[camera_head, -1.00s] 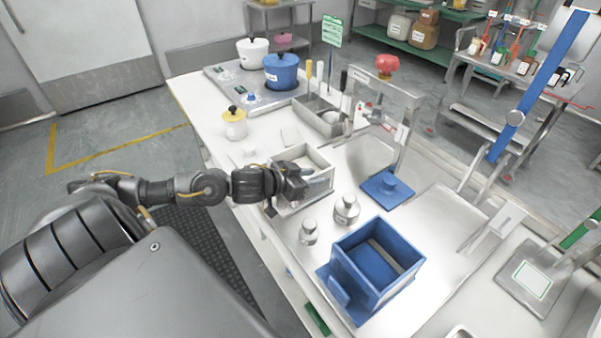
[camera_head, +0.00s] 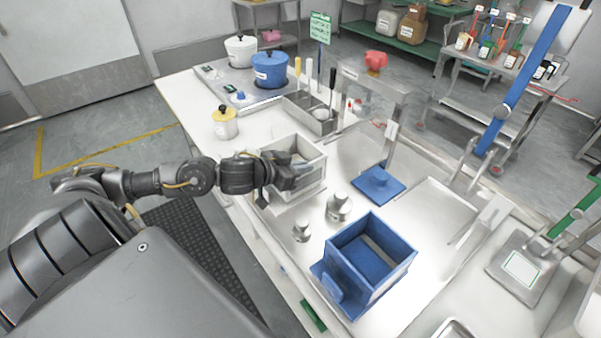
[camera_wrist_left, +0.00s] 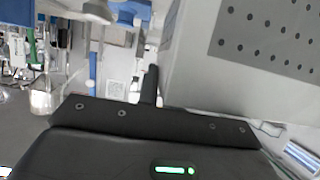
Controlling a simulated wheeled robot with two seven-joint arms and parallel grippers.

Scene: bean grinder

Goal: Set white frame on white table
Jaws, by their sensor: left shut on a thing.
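The white frame (camera_head: 309,172) is an open, box-shaped piece at the middle of the head view. My left gripper (camera_head: 291,172) is shut on its near side wall. In the left wrist view one dark finger (camera_wrist_left: 149,86) lies against a large pale surface of the white frame (camera_wrist_left: 200,75); the other finger is hidden. The white table (camera_head: 182,92) stretches under the items from the back left. The frame is at the edge of the metal plate and the white surface; I cannot tell whether its underside touches. My right gripper is not in view.
A blue box frame (camera_head: 370,262) stands on the metal plate, with metal weights (camera_head: 339,207) and a blue plate (camera_head: 378,183) nearby. A yellow-lidded white pot (camera_head: 225,124), a grey tool bin (camera_head: 312,118) and a blue pot (camera_head: 270,70) stand farther back.

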